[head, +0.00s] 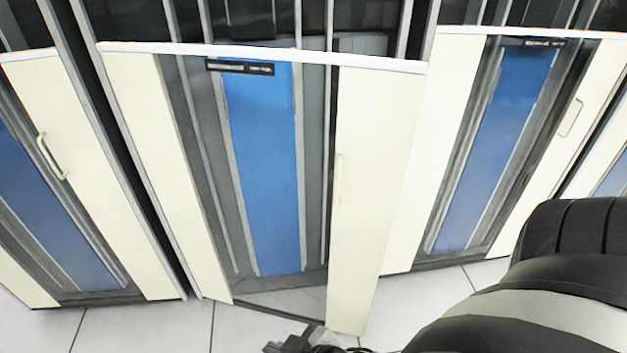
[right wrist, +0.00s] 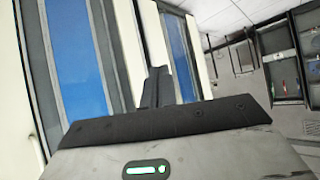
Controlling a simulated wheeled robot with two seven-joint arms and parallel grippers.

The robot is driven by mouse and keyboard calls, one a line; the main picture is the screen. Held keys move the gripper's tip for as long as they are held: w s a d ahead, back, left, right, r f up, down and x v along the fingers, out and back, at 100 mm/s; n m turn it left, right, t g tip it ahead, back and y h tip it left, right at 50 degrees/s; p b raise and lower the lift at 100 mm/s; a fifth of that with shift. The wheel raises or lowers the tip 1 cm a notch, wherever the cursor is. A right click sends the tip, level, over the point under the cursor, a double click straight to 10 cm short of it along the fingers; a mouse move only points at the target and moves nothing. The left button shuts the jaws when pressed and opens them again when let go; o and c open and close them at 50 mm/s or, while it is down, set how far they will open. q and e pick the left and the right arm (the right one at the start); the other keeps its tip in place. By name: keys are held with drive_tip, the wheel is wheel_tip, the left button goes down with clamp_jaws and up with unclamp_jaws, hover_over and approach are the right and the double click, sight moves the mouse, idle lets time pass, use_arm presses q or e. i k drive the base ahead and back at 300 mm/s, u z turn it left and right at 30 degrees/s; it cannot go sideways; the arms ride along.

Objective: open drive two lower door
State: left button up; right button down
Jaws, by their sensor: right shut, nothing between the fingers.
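The middle drive's lower door (head: 372,200) has cream side strips, a see-through centre and a pale handle (head: 338,178) on its right strip. Its lower right corner stands out towards me, and floor shows through its bottom part, so it looks partly open. The label (head: 240,67) is too small to read. My right gripper (head: 287,343) is at the bottom edge of the head view, close to the door's lower edge; I cannot tell if they touch. In the right wrist view its fingers (right wrist: 157,88) are shut and empty, before the drive fronts. My left gripper is not in view.
A similar drive door (head: 447,150) is on the right and another (head: 85,170) on the left, both with handles and looking closed. Pale tiled floor (head: 130,325) lies in front. Dark shelving (right wrist: 285,60) stands at the right of the wrist view.

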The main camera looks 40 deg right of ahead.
sight(379, 97)
drive_tip(key=u, duration=0.45)
drive_tip(key=k, duration=1.15)
drive_tip(key=z, duration=1.6)
